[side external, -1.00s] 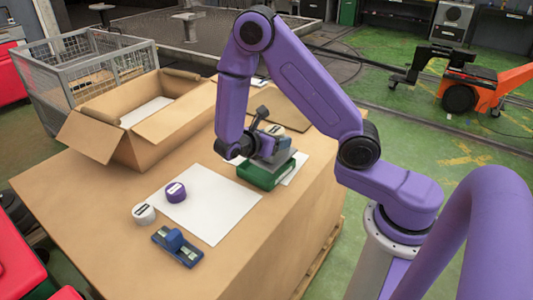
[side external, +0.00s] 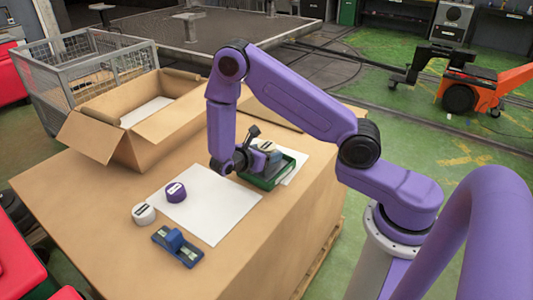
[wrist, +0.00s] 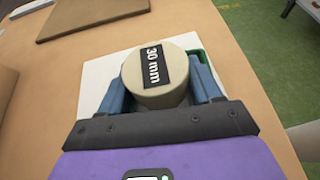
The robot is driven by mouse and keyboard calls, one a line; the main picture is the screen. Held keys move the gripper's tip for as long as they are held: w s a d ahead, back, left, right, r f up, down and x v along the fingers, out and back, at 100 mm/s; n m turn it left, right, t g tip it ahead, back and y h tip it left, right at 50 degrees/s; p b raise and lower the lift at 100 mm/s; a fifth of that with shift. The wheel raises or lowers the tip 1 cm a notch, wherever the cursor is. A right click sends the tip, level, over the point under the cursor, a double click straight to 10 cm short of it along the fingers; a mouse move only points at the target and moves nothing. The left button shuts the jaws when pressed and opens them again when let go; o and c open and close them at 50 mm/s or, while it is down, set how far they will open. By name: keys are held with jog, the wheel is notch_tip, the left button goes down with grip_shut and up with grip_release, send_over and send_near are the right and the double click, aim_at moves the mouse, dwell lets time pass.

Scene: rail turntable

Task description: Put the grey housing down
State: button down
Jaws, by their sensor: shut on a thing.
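The grey housing (wrist: 155,80) is a pale beige-grey cylinder with a black "30 mm" label on top. In the wrist view it sits between the blue fingers of my gripper (wrist: 160,88), which is shut on it. In the side view the housing (side external: 268,146) and my gripper (side external: 259,155) are at the green tray (side external: 287,171), low over it or inside it. I cannot tell whether the housing touches the tray floor. The fingers hide the housing's lower part, and only a corner of the tray (wrist: 198,56) shows in the wrist view.
A white sheet (side external: 220,212) lies left of the tray. A purple cylinder (side external: 175,192) is on it, and a white cylinder (side external: 143,213) is beside it. A blue fixture (side external: 177,248) lies at the front. An open cardboard box (side external: 145,135) stands at the back left.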

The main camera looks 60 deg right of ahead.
jog(key=shift+c, duration=1)
grip_release()
jog(key=shift+f, duration=0.1)
jog(key=shift+a+r, duration=0.25)
jog(key=shift+a, duration=0.15)
jog(key=s+v, duration=0.1)
jog(key=v, duration=0.9)
jog(key=s+a+r+m+y, duration=0.1)
jog(key=s+r+y, duration=0.2)
jog(key=s, duration=0.5)
jog(key=s+a+r+m+y, duration=0.2)
jog(key=s+r+y, duration=0.2)
jog(key=s+y, duration=0.2)
jog(key=s+a+r+m+t+y, duration=0.1)
jog(key=s+a+r+y, duration=0.1)
jog(key=s, duration=0.8)
jog(key=r+y, duration=0.1)
jog(key=y, duration=0.1)
jog(key=shift+s+r+m+y, duration=0.35)
jog(key=shift+m+y, duration=0.05)
